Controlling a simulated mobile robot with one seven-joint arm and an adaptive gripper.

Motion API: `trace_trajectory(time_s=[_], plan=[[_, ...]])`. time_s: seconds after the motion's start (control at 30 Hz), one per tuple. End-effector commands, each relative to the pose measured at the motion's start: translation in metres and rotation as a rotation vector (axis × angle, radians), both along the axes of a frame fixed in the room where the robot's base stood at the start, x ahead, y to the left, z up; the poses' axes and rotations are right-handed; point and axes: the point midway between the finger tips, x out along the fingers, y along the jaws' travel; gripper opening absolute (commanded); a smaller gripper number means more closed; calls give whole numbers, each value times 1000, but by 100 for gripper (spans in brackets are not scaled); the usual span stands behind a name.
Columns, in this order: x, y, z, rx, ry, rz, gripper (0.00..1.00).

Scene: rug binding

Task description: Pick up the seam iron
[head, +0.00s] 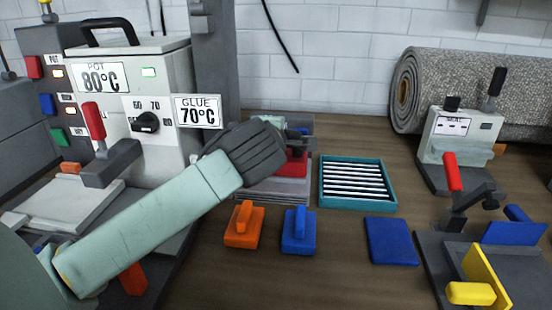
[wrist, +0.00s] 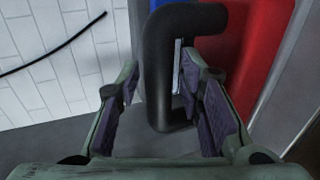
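The seam iron appears to be the tool with a black looped handle (wrist: 160,75) and a red body (wrist: 250,60) in the wrist view. In the head view its red body (head: 291,164) shows on a grey stacked stand (head: 275,190), partly hidden behind my arm's dark end. My gripper (wrist: 160,68) is open, with one finger on each side of the black handle. A gap shows between the left finger and the handle. The right finger is very close to the handle; I cannot tell whether it touches. A blue part (wrist: 205,12) shows behind the handle.
A teal tray (head: 324,196) with slats is right of the stand. In front are an orange block (head: 242,228), a blue block (head: 298,233) and a blue pad (head: 391,241). The glue pot machine (head: 170,90) is left; a clamp (head: 455,150) and rolled rug (head: 440,90) are right.

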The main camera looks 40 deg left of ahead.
Motion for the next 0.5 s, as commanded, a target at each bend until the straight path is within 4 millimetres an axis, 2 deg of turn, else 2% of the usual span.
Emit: trace_trajectory(time_s=[0.07,0.43,0.5], plan=[[0,0,0,0,0,0,26],[0,0,0,0,0,0,2],[0,0,0,0,0,0,0]])
